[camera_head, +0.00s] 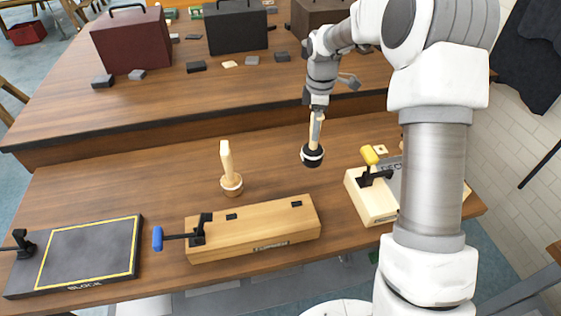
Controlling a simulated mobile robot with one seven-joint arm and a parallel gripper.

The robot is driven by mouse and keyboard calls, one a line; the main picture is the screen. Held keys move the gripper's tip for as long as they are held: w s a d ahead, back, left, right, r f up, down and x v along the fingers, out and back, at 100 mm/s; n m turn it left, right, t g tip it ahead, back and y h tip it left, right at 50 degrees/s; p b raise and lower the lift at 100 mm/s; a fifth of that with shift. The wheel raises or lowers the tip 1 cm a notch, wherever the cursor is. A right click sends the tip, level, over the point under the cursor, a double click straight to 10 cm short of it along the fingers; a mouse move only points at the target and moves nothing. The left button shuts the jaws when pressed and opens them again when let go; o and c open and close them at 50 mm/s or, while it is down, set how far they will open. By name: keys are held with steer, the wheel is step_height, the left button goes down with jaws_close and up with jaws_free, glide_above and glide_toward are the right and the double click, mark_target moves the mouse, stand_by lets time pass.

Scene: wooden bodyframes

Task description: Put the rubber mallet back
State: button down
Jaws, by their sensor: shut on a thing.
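The rubber mallet (312,155) has a pale wooden handle and a dark round head with a white band. It is upright, head down, over the right middle of the near table strip. My gripper (317,114) is shut on the upper part of its handle from above. I cannot tell whether the head touches the wood. A second upright tool (230,170) with a pale handle and a round wooden base stands to the left, apart from the gripper.
A wooden block with a blue-handled clamp (260,230) lies in front. A dark board with yellow edging (88,253) is at left. A pale box with a yellow-handled clamp (370,199) is at right. Dark cases (236,28) and small blocks stand on the raised back level.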

steer(key=a+f, duration=0.9)
steer(key=shift+w+f+p, duration=0.2)
steer(key=shift+w+p, duration=0.1)
steer(key=shift+w, duration=0.05)
steer(key=shift+f, duration=0.1)
steer(key=c, duration=0.6)
jaws_free()
steer(key=shift+f, duration=0.1)
step_height(320, 180, up, 13)
steer(key=shift+f, duration=0.2)
